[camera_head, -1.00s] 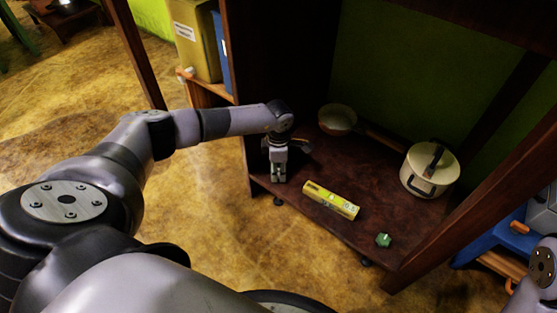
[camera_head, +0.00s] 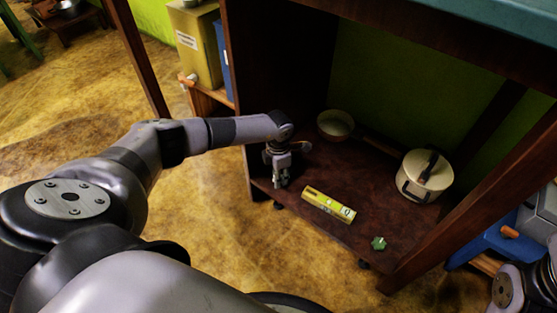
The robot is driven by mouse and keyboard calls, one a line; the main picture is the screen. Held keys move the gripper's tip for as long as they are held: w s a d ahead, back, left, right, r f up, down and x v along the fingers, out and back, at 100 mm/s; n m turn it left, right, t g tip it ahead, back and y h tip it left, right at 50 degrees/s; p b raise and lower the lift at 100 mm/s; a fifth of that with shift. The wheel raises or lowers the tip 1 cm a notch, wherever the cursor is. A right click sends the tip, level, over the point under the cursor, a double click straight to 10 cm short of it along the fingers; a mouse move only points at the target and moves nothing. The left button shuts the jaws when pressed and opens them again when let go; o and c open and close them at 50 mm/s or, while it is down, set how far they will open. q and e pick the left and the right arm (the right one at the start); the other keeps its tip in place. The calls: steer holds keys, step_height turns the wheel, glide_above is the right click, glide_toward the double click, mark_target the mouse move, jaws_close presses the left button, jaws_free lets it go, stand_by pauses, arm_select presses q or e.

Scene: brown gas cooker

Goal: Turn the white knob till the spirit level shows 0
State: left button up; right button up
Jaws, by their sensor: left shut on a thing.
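The yellow spirit level (camera_head: 329,204) lies on the dark wooden lower shelf near its front edge; its reading is too small to make out. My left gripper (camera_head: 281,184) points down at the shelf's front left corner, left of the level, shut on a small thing. The fingers hide that thing; its place at the corner fits the white knob, which shows nowhere else. A green knob (camera_head: 378,243) sits at the front right corner of the shelf. Only part of my right arm shows at the lower right; its gripper is out of view.
A cream pot (camera_head: 427,177) with a lid stands at the shelf's right, and a pan (camera_head: 335,124) lies at the back. Dark posts bound the shelf. A blue thing (camera_head: 488,245) stands beyond the right post. The floor at left is open.

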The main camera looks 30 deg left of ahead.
arm_select(q)
steer(key=o, duration=1.2)
steer(key=shift+c, duration=0.2)
step_height(320, 180, up, 12)
